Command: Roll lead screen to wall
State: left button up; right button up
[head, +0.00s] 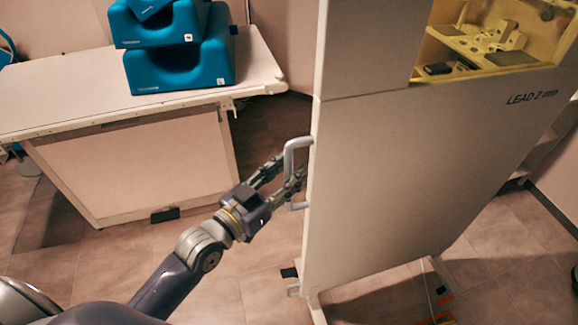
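The lead screen (400,175) is a tall pale panel on a footed base, marked "LEAD 2", filling the right half of the head view. Its upper part has a yellowish window (490,40). A light grey D-shaped handle (289,160) stands out from its left edge. My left gripper (289,168) is at this handle with its two fingers spread apart. One finger overlaps the handle's lower part in the picture; I cannot tell whether the fingers touch the bar. My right gripper is out of view.
A pale table (60,95) with blue cushioned blocks (180,60) stands at the left. Through the window, a counter with devices shows. A shelf and wall are at the far right. Tiled floor (240,270) is open between table and screen; orange floor marking (440,318) lies near the screen's foot.

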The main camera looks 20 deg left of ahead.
pick_arm(q)
jog(key=shift+w+d, duration=0.2)
jog(key=shift+w, duration=0.25)
grip_shut()
